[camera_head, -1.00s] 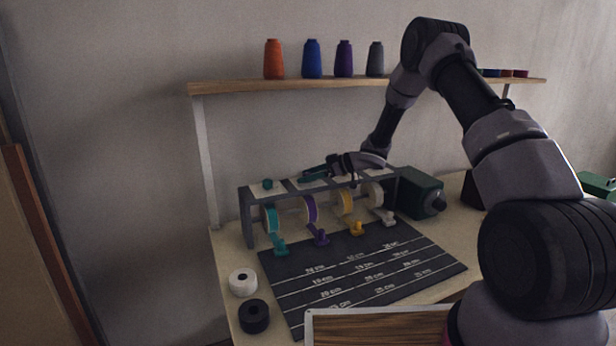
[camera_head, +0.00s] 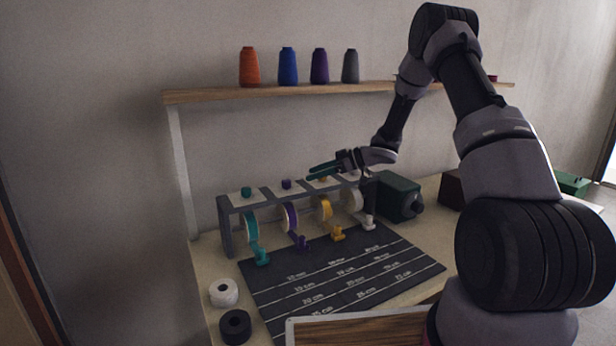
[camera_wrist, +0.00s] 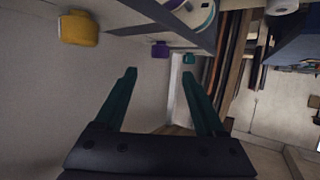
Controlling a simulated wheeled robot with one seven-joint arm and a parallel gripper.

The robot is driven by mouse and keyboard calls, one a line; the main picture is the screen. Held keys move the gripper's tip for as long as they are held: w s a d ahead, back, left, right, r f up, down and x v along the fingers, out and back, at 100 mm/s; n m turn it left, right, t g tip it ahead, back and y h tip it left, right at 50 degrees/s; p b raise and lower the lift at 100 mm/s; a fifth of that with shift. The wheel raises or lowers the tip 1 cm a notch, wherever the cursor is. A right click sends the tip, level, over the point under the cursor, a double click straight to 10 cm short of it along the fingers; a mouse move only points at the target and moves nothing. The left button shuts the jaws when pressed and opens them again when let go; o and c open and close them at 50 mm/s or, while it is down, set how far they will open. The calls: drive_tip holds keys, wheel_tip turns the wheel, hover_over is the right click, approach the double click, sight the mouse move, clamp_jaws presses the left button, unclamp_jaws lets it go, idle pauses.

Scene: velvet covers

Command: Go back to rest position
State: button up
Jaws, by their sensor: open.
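My gripper (camera_head: 325,168) is open and empty, held just above the top of the grey ribbon rack (camera_head: 226,222), pointing left. In the wrist view its two teal fingers (camera_wrist: 160,82) stand apart with nothing between them. The rack holds a teal ribbon roll (camera_head: 250,228), a purple one (camera_head: 290,218), a yellow one (camera_head: 324,208) and a white one (camera_head: 353,200). In the wrist view a yellow knob (camera_wrist: 79,29) and a purple knob (camera_wrist: 160,50) show near the top. My arm hides part of the shelf and rack's right end.
A dark measuring mat (camera_head: 340,275) lies before the rack. A white roll (camera_head: 223,293) and a black roll (camera_head: 235,326) sit at the table's left edge. A wooden shelf (camera_head: 210,95) with several thread cones is above. A green box (camera_head: 398,196) stands right of the rack.

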drive_tip(key=w+d+r+m+t+h, duration=0.2)
drive_tip(key=d+r+t, duration=0.1)
drive_tip(key=r, duration=0.4)
drive_tip(key=w+d+r+m+t+h, duration=0.2)
drive_tip(key=w+r+t, duration=0.1)
drive_tip(key=r, duration=0.4)
drive_tip(key=s+d+r+m+t+h, duration=0.2)
drive_tip(key=s+d+r+m+h, duration=0.25)
drive_tip(key=r, duration=0.25)
drive_tip(key=s+d+r+m+t+h, duration=0.1)
drive_tip(key=s+d+r+m+h, duration=0.2)
drive_tip(key=d+r, duration=0.35)
drive_tip(key=s+d+r+m+g+h, duration=0.25)
drive_tip(key=s+m, duration=0.25)
drive_tip(key=s, duration=1.3)
drive_tip(key=s+a+f+m+g+y, duration=0.1)
drive_tip(key=s+a, duration=0.1)
drive_tip(key=s, duration=0.6)
drive_tip(key=s+a+f+m+g+y, duration=0.1)
drive_tip(key=s+a+m+y, duration=0.1)
drive_tip(key=s, duration=0.7)
drive_tip(key=shift+s+a+f+g, duration=0.2)
drive_tip(key=shift+a+g, duration=0.15)
drive_tip(key=shift+a, duration=0.1)
